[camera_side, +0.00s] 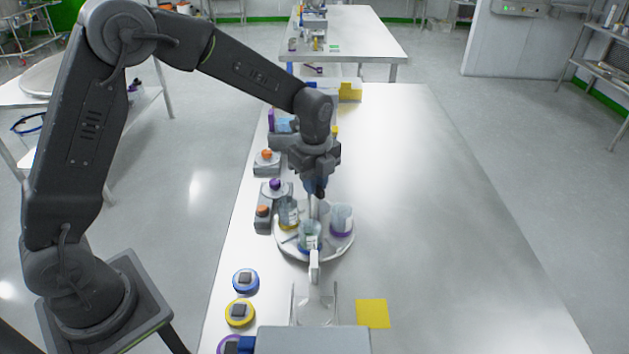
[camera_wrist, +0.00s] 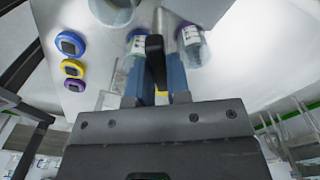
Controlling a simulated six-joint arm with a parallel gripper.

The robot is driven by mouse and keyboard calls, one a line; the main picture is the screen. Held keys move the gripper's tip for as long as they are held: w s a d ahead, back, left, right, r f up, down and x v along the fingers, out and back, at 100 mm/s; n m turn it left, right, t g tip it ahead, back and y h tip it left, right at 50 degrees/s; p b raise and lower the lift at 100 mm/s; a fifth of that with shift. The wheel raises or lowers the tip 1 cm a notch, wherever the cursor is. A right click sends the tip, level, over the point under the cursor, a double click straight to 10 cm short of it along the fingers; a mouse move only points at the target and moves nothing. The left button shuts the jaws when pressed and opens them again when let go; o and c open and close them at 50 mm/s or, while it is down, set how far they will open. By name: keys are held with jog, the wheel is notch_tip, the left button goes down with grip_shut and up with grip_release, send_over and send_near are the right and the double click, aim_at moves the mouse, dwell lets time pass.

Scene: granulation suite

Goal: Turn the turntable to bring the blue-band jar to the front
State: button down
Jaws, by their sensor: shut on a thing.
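A round white turntable (camera_side: 290,252) lies on the bench and bears three jars. The blue-band jar (camera_side: 310,237) stands at its near side, behind a white upright piece (camera_side: 314,268). The yellow-band jar (camera_side: 289,214) is at the back left, and the purple-band jar (camera_side: 341,220) is at the right. My gripper (camera_side: 318,192) points down over the turntable's middle, shut on a black handle (camera_wrist: 155,58) between its blue fingers. A grey post (camera_side: 313,209) rises below the fingertips. Jars show cut off or partly hidden in the wrist view.
Blue (camera_side: 245,280), yellow (camera_side: 239,312) and purple (camera_side: 229,345) discs line the bench's left edge. A yellow square (camera_side: 373,313) lies at the near right. Bins and small stands (camera_side: 267,163) sit behind the turntable. The bench's right side is clear.

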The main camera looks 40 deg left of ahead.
jog(key=shift+m, duration=7.2)
jog(key=c, duration=1.1)
grip_release()
notch_tip(320, 180, up, 14)
jog(key=shift+f, duration=0.1)
